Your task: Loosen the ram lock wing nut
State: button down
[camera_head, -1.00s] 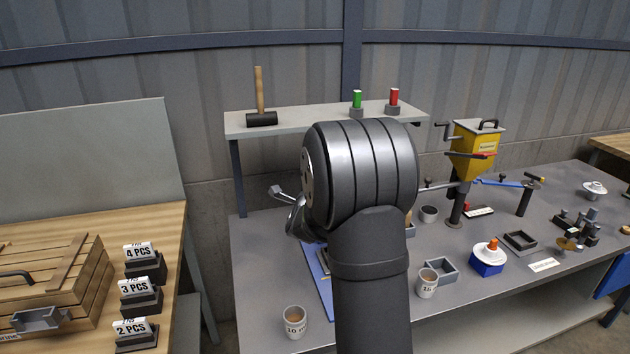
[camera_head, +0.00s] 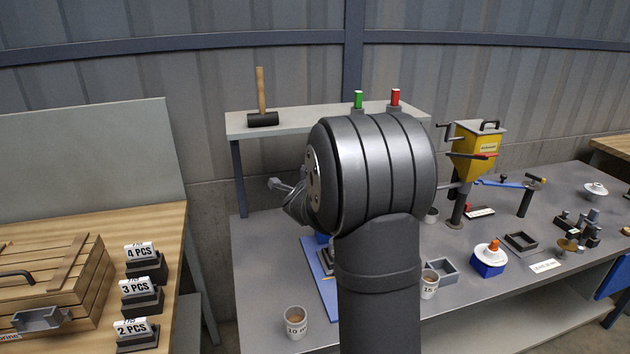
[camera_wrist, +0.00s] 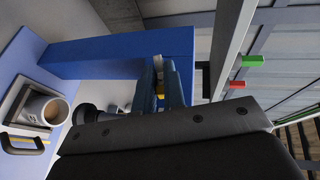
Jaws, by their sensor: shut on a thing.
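In the wrist view my gripper (camera_wrist: 165,88) has its two dark blue fingers close together beside the end of a blue beam (camera_wrist: 120,55). They are shut on a small yellow part (camera_wrist: 160,92), which looks like the wing nut. Most of it is hidden between the fingers, so its wings and thread cannot be made out. In the head view my arm covers the work spot, and neither the fingers nor the wing nut shows there.
A cup (camera_head: 296,321) stands near the bench's front edge, beside a blue board (camera_head: 318,272). A shelf (camera_head: 300,122) with a mallet (camera_head: 262,119) stands behind my arm. A yellow hopper (camera_head: 474,150) and small parts occupy the bench's right side.

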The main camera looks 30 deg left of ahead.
jog(key=shift+w+d+n+g+h, duration=0.2)
jog(key=shift+d+n+g+h, duration=0.1)
jog(key=shift+g+h, duration=0.35)
dwell(0.3)
jog(key=c, duration=1.5)
grip_release()
jog(key=shift+r, duration=0.1)
jog(key=shift+a, duration=0.1)
jog(key=shift+s+r, duration=0.3)
jog(key=shift+s, duration=0.25)
jog(key=v, duration=1.6)
jog(key=shift+d, duration=0.35)
jog(key=shift+s, duration=0.1)
